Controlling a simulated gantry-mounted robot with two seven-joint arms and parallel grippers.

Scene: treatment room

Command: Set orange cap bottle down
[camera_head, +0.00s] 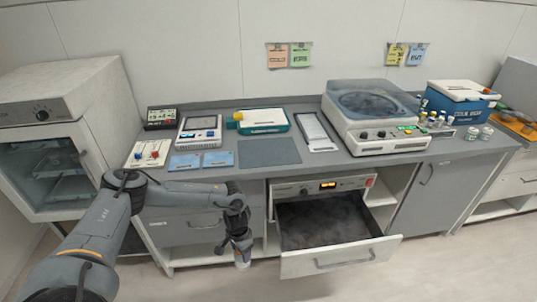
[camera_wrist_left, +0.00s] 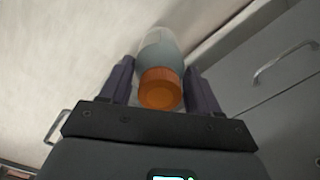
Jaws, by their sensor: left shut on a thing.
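The orange cap bottle (camera_wrist_left: 160,88) is between the two fingers of my left gripper (camera_wrist_left: 160,85) in the left wrist view, its orange cap toward the camera and its pale, clear body pointing away. In the head view my left gripper (camera_head: 242,244) hangs in front of the cabinets, left of the open drawer and below the counter top. The bottle's pale end (camera_head: 242,264) shows under the fingers there, with the cap hidden by the gripper. My right gripper is in neither view.
An open drawer (camera_head: 340,262) juts out at centre. A glass-door cabinet (camera_head: 62,165) stands at left.

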